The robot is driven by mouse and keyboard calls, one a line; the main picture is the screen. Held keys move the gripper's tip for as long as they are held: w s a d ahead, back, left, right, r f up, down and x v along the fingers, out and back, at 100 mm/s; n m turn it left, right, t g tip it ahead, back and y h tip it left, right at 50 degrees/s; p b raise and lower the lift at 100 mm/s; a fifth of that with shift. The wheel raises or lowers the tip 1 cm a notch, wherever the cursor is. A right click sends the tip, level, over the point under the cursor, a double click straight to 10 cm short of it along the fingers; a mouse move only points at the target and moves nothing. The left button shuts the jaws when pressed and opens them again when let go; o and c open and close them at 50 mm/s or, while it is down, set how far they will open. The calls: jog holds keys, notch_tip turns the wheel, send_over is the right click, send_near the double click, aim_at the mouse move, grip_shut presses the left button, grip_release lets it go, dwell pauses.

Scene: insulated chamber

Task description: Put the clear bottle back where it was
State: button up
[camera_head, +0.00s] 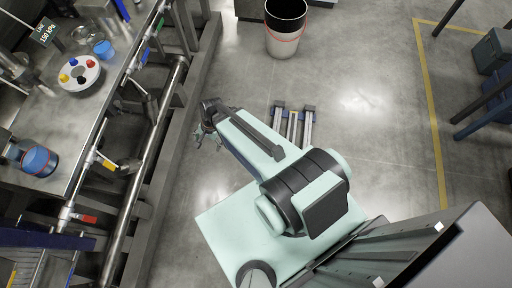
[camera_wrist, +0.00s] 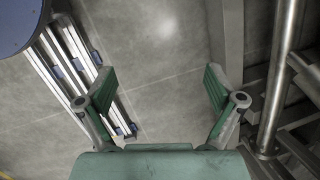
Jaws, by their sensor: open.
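My gripper (camera_head: 208,138) hangs over the floor, to the right of the steel bench (camera_head: 82,118) in the head view. In the wrist view my gripper (camera_wrist: 160,88) has its two green fingers wide apart, with only bare floor between them. I cannot pick out the clear bottle for certain. A small clear glass vessel (camera_head: 82,36) stands at the far end of the bench, but I cannot tell if it is that bottle. A vessel with blue contents (camera_head: 38,160) stands nearer on the bench.
A white round holder (camera_head: 79,74) with coloured spots and a blue cup (camera_head: 103,49) are on the bench. Pipes and valves (camera_head: 150,120) run along its side. A black-and-white bin (camera_head: 285,30) stands on the floor. The floor (camera_head: 370,110) right of my arm is clear.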

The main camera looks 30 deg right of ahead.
jog(key=s+d+f+n+g+h, duration=0.1)
jog(key=s+d+f+n+g, duration=0.1)
jog(key=s, duration=0.6)
jog(key=s+d+f+n+g+h, duration=0.1)
jog(key=s+d+f+n+g, duration=0.1)
jog(key=s+n, duration=0.3)
jog(key=s+d+f+n+g+h, duration=0.1)
jog(key=s+d+f+n+g, duration=0.1)
jog(key=s, duration=1)
notch_tip(320, 180, down, 2)
jog(key=shift+d+f+n+g, duration=0.1)
jog(key=shift+d+n+g, duration=0.2)
jog(key=shift+d+n, duration=0.55)
